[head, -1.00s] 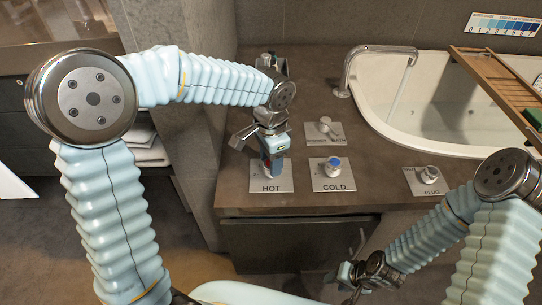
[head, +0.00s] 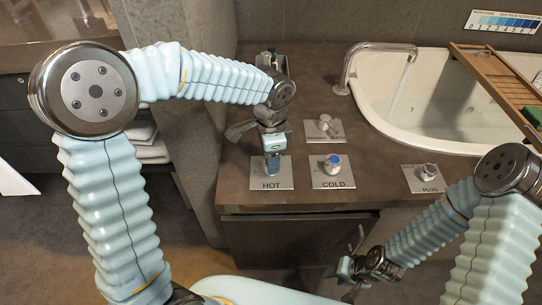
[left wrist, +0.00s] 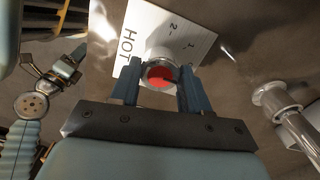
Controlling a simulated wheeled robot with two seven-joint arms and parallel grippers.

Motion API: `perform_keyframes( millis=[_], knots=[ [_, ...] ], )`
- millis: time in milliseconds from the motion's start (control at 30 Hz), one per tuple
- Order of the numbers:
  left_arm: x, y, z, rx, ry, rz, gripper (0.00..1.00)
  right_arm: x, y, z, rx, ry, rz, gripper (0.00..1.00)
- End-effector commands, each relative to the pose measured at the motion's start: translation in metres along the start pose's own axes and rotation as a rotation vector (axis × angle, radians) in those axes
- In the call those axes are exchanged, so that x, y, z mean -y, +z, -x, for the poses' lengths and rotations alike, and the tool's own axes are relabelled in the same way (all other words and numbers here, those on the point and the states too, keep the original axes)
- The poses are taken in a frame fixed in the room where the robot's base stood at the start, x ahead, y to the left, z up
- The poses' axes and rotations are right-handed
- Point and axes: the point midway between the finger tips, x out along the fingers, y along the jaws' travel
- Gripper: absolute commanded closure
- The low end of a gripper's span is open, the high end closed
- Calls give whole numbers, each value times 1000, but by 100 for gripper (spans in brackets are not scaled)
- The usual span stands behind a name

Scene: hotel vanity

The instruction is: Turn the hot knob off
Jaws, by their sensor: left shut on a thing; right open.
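The hot knob, with a red top, shows in the left wrist view (left wrist: 161,76) on its plate marked HOT (head: 284,184). My left gripper (head: 272,168) points down over this plate. Its two blue fingers (left wrist: 155,88) are shut on the knob, one on each side. In the head view the gripper hides most of the knob. The cold knob (head: 333,163), with a blue top, stands on its own plate just to the right. My right gripper (head: 350,272) is open and empty, low in front of the cabinet.
A shower/bath knob (head: 324,122) is behind the cold plate. The plug knob (head: 429,171) is at the right. The tub (head: 430,135) has a curved spout (head: 372,50) with a thin stream falling, and a wooden tray (head: 500,85) lies across it.

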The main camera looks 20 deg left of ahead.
Motion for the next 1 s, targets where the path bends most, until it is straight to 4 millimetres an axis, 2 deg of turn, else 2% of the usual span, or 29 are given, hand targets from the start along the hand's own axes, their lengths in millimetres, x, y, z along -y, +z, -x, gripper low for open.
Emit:
perform_keyframes(
  millis=[33,200,467,567,667,1000],
  knots=[
    [0,0,1,-2,-2,0,51,0,0,0,0,0,0,57],
    [0,0,0,-1,-1,1,29,0,0,0,0,0,0,57],
    [0,0,1,-1,-1,1,29,0,0,0,0,0,0,57],
    [1,0,9,-2,-2,1,29,0,0,1,0,0,0,57],
    [1,-1,25,-3,-4,1,29,1,0,2,0,0,0,57],
    [0,-1,107,-4,-3,2,29,3,0,8,1,-1,1,57]
  ],
)
